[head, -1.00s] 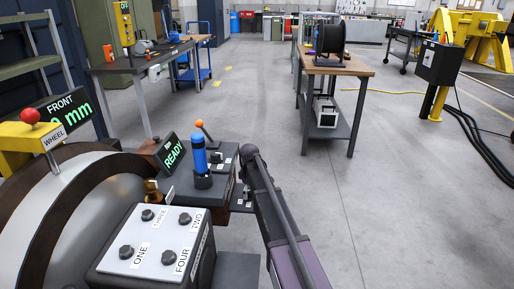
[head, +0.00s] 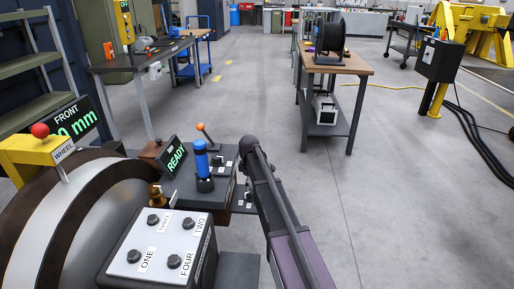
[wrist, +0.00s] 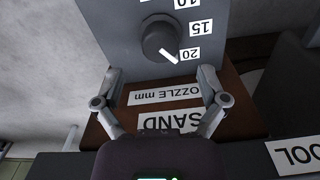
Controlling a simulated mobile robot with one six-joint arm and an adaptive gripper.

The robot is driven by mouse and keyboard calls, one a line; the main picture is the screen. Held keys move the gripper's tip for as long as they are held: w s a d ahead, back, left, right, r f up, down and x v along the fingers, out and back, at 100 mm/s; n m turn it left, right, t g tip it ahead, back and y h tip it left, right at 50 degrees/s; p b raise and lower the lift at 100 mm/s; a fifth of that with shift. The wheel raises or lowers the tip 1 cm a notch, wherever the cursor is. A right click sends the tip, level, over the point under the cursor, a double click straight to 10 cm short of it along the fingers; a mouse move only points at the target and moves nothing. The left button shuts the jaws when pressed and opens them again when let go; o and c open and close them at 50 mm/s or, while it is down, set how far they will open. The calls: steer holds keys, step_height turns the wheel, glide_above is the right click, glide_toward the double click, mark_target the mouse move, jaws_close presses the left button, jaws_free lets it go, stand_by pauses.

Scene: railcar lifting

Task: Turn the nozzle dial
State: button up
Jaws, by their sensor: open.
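The nozzle dial (wrist: 162,38) is a dark round knob with a white pointer line on a grey panel (wrist: 110,40), in the wrist view. The panel appears upside down, with the numbers 10, 15 and 20 beside the dial, and the pointer lies toward 20. A label reading "OZZLE mm" (wrist: 165,92) is below it, partly cut off by a finger. My gripper (wrist: 163,80) is open and empty, its two fingers spread left and right of the label, with the dial beyond and between them. The dial cannot be made out in the head view.
A box with several knobs labelled ONE to FOUR (head: 160,250) stands in front. Near it are a blue-handled part (head: 202,160), an orange-tipped lever (head: 205,130), a READY display (head: 174,157) and a large wheel (head: 85,225). The floor (head: 400,200) at right is clear.

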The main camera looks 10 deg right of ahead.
steer(key=shift+r+p, duration=3.85)
steer(key=shift+r, duration=0.3)
steer(key=s+r+m+p, duration=0.6)
steer(key=s+r+p, duration=0.8)
steer(key=r+p, duration=0.1)
steer(key=shift+r, duration=0.25)
steer(key=s+r+m+p, duration=0.2)
steer(key=s+m, duration=0.1)
steer(key=s, duration=0.4)
steer(key=s+r+m+p, duration=0.2)
steer(key=s+m+p, duration=0.1)
steer(key=s, duration=0.5)
steer(key=shift+r+m, duration=0.4)
steer(key=shift+a, duration=0.1)
